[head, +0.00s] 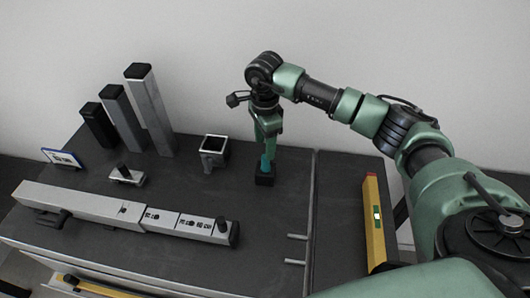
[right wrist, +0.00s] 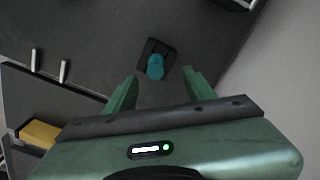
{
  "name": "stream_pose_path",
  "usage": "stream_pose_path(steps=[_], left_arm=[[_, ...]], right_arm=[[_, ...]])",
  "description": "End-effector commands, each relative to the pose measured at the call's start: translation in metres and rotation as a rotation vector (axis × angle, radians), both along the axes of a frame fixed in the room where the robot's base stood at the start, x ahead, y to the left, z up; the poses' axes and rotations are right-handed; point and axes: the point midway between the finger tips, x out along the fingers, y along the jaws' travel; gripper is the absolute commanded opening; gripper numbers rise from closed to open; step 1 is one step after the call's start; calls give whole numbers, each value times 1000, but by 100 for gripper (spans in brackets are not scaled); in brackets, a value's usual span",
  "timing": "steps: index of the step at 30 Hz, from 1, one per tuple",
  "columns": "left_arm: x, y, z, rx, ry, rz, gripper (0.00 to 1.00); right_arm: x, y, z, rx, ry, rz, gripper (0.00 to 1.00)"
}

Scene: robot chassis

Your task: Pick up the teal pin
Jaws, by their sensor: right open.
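The teal pin (head: 265,163) stands upright in a small black base (head: 265,178) on the dark work top. In the right wrist view the teal pin (right wrist: 155,67) and its black base (right wrist: 148,52) lie just beyond the fingertips, between the lines of the two fingers. My right gripper (head: 267,150) points down right above the pin and partly hides its top in the head view. In the right wrist view my right gripper (right wrist: 161,72) has its green fingers spread apart with nothing between them. My left gripper is not in view.
A square open-topped holder (head: 214,152) stands left of the pin. Upright posts (head: 146,105) stand at the back left. A long grey rail assembly (head: 130,215) lies along the front. A yellow level (head: 376,220) lies at the right. Two short pegs (head: 297,237) stick out near the front.

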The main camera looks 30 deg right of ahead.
Motion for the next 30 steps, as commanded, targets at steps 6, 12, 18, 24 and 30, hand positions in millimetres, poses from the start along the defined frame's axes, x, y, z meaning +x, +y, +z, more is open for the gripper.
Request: stream_pose_path(steps=[6, 12, 18, 24, 30], left_arm=[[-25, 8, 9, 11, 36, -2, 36], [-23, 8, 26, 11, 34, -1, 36], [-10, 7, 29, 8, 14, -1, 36], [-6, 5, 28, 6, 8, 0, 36], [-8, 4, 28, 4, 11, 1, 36]], right_arm=[[-2, 1, -24, 0, 5, 0, 54], [-6, 2, -53, 1, 6, 0, 54], [-5, 1, -72, 0, 2, 0, 54], [-4, 1, -72, 0, 1, 0, 54], [-4, 1, -72, 0, 1, 0, 1]])
